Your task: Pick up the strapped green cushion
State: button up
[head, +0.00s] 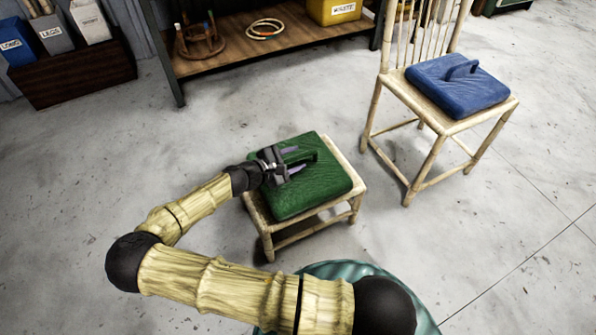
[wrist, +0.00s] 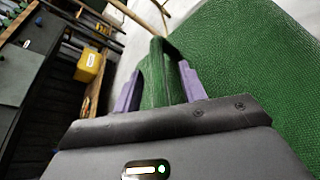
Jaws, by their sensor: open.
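The green cushion (head: 318,190) lies flat on a low rattan stool (head: 350,197) in the head view. A green strap (head: 304,158) stands up in a loop on its top. My gripper (head: 296,160) is at the strap from the left, its fingers just above the cushion. In the wrist view, the strap (wrist: 160,75) stands between the two purple fingers of my gripper (wrist: 157,85), which are apart. The cushion (wrist: 245,60) fills the right side there. Whether a finger touches the strap, I cannot tell.
A rattan chair (head: 425,105) with a blue strapped cushion (head: 455,90) stands to the right. A wooden shelf (head: 225,58) with a yellow bin (head: 332,10) is at the back. Labelled bins (head: 48,32) stand at back left. Floor around the stool is clear.

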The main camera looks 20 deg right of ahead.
grip_shut()
jog(key=shift+r, duration=0.1)
notch_tip(320, 180, up, 10)
jog(key=p, duration=0.6)
dwell(0.5)
